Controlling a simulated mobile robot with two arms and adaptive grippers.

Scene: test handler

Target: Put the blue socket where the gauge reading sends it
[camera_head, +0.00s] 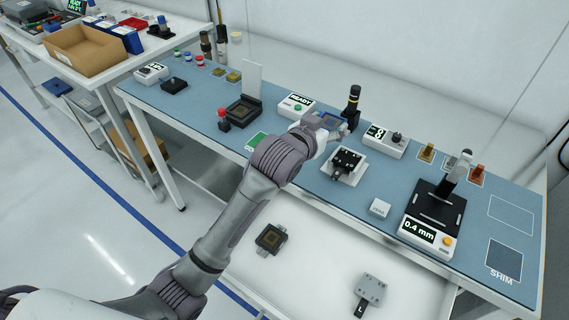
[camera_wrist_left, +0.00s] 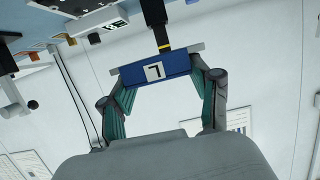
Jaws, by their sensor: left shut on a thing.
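The blue socket (camera_head: 330,120) is held in my left gripper (camera_head: 324,130) above the table, near the back middle. In the left wrist view the blue socket (camera_wrist_left: 155,69) sits between the two fingers, with a white label bearing a black mark like a 7 or an upside-down L. The gauge (camera_head: 430,220) on the right is a black plate on a white base, and its display (camera_head: 418,230) reads 0.4 mm. An outlined area marked SHIM (camera_head: 504,260) lies at the table's right end. My right gripper is in neither view.
A black fixture on a white base (camera_head: 345,165) stands right of my left gripper. A dark post with a yellow band (camera_head: 353,98) stands behind it. A READY box (camera_head: 296,106) is to the left. A brown-centred socket (camera_head: 270,238) and a grey socket (camera_head: 370,289) lie on the lower white surface.

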